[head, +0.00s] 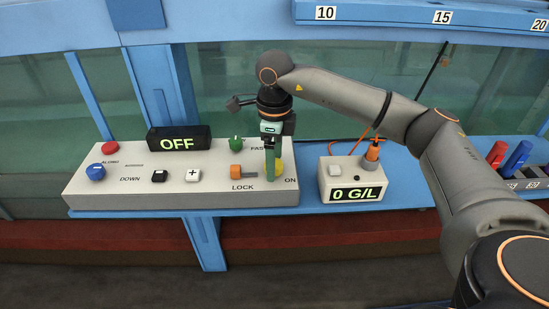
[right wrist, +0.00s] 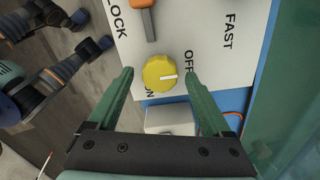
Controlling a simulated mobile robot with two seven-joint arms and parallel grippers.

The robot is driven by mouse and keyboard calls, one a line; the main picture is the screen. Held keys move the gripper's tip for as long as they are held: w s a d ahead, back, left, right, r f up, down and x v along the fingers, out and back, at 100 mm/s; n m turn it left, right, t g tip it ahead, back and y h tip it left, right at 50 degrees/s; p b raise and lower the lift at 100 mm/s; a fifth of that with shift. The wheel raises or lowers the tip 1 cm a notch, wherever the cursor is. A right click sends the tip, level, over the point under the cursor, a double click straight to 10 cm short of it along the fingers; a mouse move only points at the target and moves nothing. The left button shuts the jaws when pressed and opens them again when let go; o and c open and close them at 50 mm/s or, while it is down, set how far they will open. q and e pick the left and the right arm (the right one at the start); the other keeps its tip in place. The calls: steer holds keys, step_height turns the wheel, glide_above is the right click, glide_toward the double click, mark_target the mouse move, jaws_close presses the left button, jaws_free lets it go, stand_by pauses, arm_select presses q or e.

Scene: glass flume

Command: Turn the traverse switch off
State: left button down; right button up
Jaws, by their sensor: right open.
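A yellow round knob (head: 279,167) sits at the right end of the grey control panel (head: 120,188), beside the word ON. In the right wrist view the knob (right wrist: 158,70) lies between the words ON and OFF, and its white mark points right, on the OFF side. No label naming it the traverse switch is readable. My right gripper (head: 271,178) is open above the panel, pointing down. In the right wrist view its green fingers (right wrist: 160,75) stand on either side of the knob, with gaps showing. My left gripper is not in view.
An orange lever (head: 236,171) by LOCK is close left of my right gripper; a green knob (head: 236,144) is behind. A black display (head: 178,138) reads OFF. A white box (head: 350,180) reading 0 G/L stands to the right. Glass runs behind.

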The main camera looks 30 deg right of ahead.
step_height(320, 180, up, 12)
steer(key=shift+r+p, duration=0.25)
steer(key=shift+p, duration=0.05)
stand_by(0.3)
stand_by(0.4)
